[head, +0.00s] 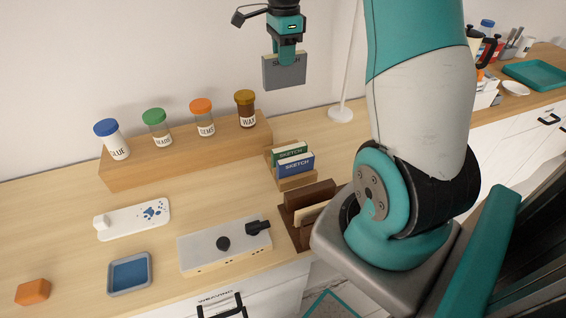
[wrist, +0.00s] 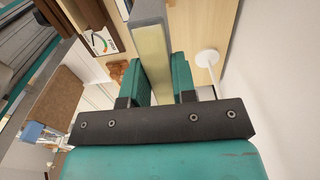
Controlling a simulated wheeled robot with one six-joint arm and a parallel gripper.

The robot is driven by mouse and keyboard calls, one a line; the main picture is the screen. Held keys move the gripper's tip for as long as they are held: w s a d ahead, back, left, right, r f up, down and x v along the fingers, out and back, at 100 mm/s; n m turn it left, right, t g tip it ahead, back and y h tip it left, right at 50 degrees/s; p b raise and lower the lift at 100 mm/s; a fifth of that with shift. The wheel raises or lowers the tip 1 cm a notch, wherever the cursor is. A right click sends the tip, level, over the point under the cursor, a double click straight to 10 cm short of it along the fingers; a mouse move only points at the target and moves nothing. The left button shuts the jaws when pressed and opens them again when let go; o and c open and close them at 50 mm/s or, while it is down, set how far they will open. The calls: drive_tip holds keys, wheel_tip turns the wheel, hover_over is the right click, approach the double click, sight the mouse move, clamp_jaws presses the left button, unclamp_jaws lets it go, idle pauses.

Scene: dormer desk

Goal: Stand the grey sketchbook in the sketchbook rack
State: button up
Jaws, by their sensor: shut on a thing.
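The grey sketchbook (head: 271,75) hangs upright below my gripper (head: 288,58) in the head view, high above the back of the desk. My gripper is shut on its upper part, and the label is partly covered by the fingers. In the wrist view the sketchbook (wrist: 150,50) shows its pale page edge between the two teal fingers of my gripper (wrist: 160,82). The light wood sketchbook rack (head: 298,184) stands on the desk below and in front of it. A green sketchbook (head: 293,151) and a blue sketchbook (head: 296,165) stand in the rack.
A dark brown holder (head: 301,234) with boards stands just in front of the rack. A wooden riser (head: 190,156) with several jars is to its left. A white lamp pole (head: 347,70) stands to the right. A grey-white box (head: 225,245) lies front left.

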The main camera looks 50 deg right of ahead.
sight(284, 86)
wheel_tip(284, 86, down, 6)
drive_tip(key=b, duration=0.4)
drive_tip(key=shift+b, duration=0.35)
wheel_tip(284, 86, down, 20)
drive_tip(key=shift+r+p, duration=0.15)
drive_tip(key=shift+p, duration=0.25)
drive_tip(key=o, duration=0.8)
drive_tip(key=shift+o, duration=0.2)
